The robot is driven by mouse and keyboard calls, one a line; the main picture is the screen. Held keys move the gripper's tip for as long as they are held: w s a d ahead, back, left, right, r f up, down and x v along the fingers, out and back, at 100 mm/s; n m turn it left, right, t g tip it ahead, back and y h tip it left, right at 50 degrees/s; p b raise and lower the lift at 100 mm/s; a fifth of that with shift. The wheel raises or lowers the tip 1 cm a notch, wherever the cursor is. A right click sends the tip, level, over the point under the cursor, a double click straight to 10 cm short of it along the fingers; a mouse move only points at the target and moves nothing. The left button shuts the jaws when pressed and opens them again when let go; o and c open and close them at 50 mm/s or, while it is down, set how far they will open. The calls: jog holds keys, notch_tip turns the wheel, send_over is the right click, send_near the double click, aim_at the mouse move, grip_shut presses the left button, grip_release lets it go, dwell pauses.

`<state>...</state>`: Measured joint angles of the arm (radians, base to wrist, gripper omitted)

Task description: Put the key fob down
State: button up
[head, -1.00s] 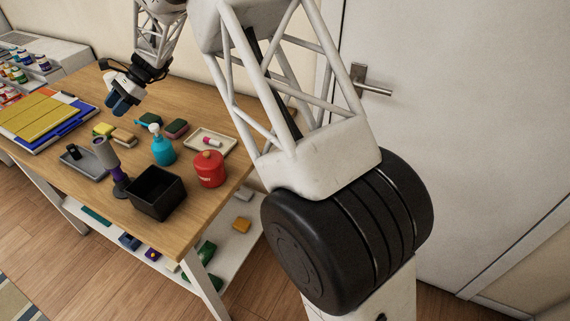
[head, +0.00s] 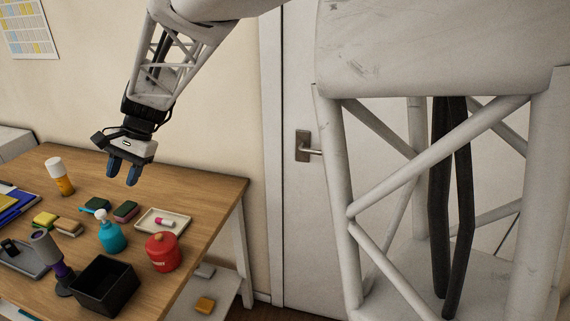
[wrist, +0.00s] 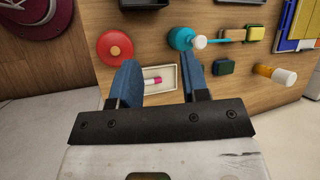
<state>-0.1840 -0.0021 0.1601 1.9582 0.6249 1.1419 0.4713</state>
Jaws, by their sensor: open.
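My gripper (head: 122,180) is open and empty, raised above the back of the wooden table in the head view. In the wrist view the blue fingers of my gripper (wrist: 157,68) are spread, with nothing held between them. A small black object (head: 9,246), possibly the key fob, lies on a grey tray (head: 32,267) at the left edge of the head view. It is too small to identify surely. A cream tray (head: 182,226) holds a pink-and-white item (head: 165,222). In the wrist view that cream tray (wrist: 168,87) lies beyond my fingers.
A red canister (head: 162,254), a teal pump bottle (head: 112,238), a black open box (head: 105,288) and sponges (head: 125,211) crowd the table (head: 205,187). An orange bottle with a white cap (head: 60,178) stands at the back left. A door (head: 300,220) is on the right.

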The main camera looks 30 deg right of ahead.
jog(key=s+d+n+t+h, duration=0.1)
jog(key=s+d+n+h, duration=0.1)
jog(key=s+d, duration=0.5)
jog(key=s+d+f+n+t+h, duration=0.1)
jog(key=s+d, duration=0.6)
jog(key=s, duration=0.8)
jog(key=s+d+n+t+h, duration=0.2)
jog(key=s+d, duration=0.5)
jog(key=s, duration=0.4)
jog(key=shift+d+f+n+h, duration=0.3)
jog(key=shift+f+n+h, duration=0.05)
jog(key=shift+n+h, duration=0.4)
